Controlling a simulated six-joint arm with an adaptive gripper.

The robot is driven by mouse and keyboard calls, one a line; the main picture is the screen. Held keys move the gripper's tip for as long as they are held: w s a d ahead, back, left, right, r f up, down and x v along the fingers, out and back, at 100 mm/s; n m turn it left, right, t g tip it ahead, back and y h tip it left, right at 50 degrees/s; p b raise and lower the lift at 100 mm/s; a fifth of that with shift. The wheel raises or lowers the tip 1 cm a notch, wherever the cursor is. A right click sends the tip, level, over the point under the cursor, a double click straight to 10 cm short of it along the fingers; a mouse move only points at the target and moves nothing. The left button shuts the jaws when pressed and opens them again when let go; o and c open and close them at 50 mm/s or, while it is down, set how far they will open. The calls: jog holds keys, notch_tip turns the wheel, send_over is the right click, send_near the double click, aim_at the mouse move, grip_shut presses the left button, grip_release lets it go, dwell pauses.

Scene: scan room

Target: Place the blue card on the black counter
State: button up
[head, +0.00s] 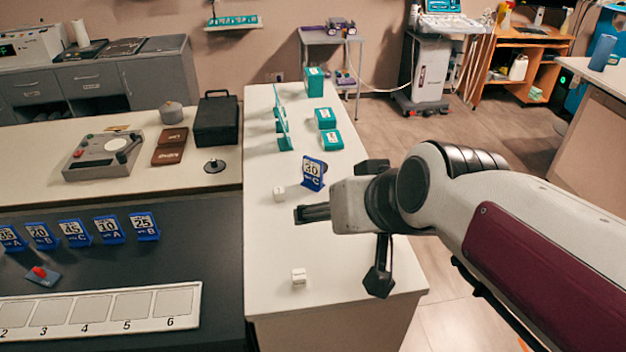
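A blue card (313,173) with a white number panel and a letter C stands upright on the white counter (262,250), just behind my gripper in the picture. My gripper (299,214) points left over this counter, with dark fingers seen from the side. I see nothing held at its tips, but the finger gap cannot be made out. The black counter (215,270) lies to the left. Several similar blue cards (75,233) stand in a row on it.
A white strip with numbered squares (100,291) and a small blue piece with a red knob (42,275) lie on the black counter. Small white blocks (299,276) and teal boxes (331,139) stand on the white counter. A black case (216,120) stands behind. The black counter's right side is bare.

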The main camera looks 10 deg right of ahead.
jog(key=w+a+r+m+t, duration=0.1)
jog(key=w+a+r+t, duration=0.1)
jog(key=w, duration=0.6)
jog(key=w+a+r+t, duration=0.1)
jog(key=w+a+r, duration=0.2)
jog(key=w, duration=0.6)
jog(key=w+f+m+t+h, duration=0.2)
jog(key=w, duration=0.6)
jog(key=w+f+m+t+h, duration=0.1)
jog(key=w+f+m+h, duration=0.15)
jog(key=w, duration=0.55)
jog(key=m+g+h, duration=0.4)
jog(key=h, duration=0.4)
send_near(313, 173)
jog(key=w, duration=0.1)
jog(key=w+d+r, duration=0.1)
jog(key=shift+w+d+r, duration=0.15)
jog(key=shift+w+r, duration=0.2)
jog(key=shift+s+f, duration=0.25)
jog(key=shift+f, duration=0.2)
jog(key=shift+d, duration=0.1)
